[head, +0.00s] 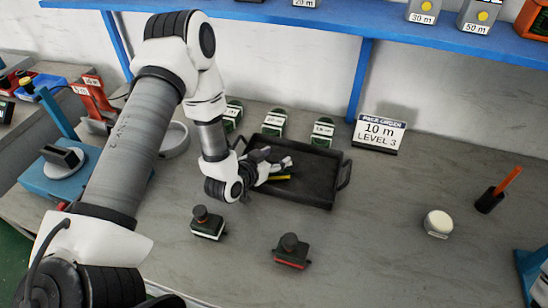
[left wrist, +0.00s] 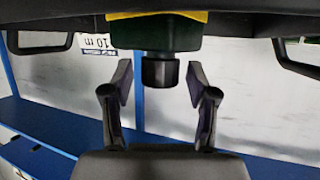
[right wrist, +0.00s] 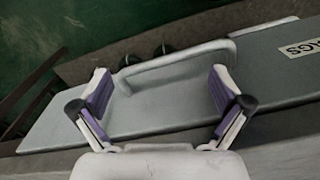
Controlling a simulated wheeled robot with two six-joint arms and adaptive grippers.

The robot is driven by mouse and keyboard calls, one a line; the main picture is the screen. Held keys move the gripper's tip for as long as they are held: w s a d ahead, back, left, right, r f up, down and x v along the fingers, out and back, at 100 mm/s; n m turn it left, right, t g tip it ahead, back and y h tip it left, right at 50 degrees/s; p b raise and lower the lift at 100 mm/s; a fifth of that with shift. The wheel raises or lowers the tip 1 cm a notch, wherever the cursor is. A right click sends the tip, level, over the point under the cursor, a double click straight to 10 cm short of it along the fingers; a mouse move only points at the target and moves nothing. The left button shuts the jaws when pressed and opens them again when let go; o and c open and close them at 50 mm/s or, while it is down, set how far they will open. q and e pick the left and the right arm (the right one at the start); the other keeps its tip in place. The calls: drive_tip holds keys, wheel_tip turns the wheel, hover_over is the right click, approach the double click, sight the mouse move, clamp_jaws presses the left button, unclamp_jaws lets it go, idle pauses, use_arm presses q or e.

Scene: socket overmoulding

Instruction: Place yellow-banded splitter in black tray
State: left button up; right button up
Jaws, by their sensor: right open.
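The yellow-banded splitter (head: 284,178) is inside the black tray (head: 318,194), mostly hidden by my left gripper (head: 276,163). In the left wrist view it is a dark green body with a yellow band (left wrist: 157,15) and a black knob (left wrist: 160,72), next to the tray wall. My left gripper (left wrist: 160,86) has its fingers spread either side of the knob, with a gap visible on each side. My right gripper (right wrist: 157,92) is open and empty, away from the tray, and shows only in the right wrist view.
A white-banded splitter (head: 207,226) and a red-banded one (head: 291,254) stand in front of the tray. Several green units (head: 273,122) stand behind it, by a "10 m LEVEL 3" sign (head: 379,134). A white round button (head: 438,223) is at right. A grey handled panel (right wrist: 165,92) lies below my right gripper.

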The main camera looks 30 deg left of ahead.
use_arm(q)
drive_tip(key=shift+s+r, duration=0.1)
drive_tip(key=shift+r, duration=0.05)
use_arm(e)
drive_tip(key=shift+r, duration=0.1)
wheel_tip(320, 180, up, 2)
drive_tip(key=shift+r+p, duration=0.1)
drive_tip(key=shift+p, duration=1)
drive_tip(key=shift+r, duration=0.1)
use_arm(q)
drive_tip(key=v, duration=1.1)
drive_tip(key=shift+s+r, duration=0.15)
drive_tip(key=shift+s, duration=0.25)
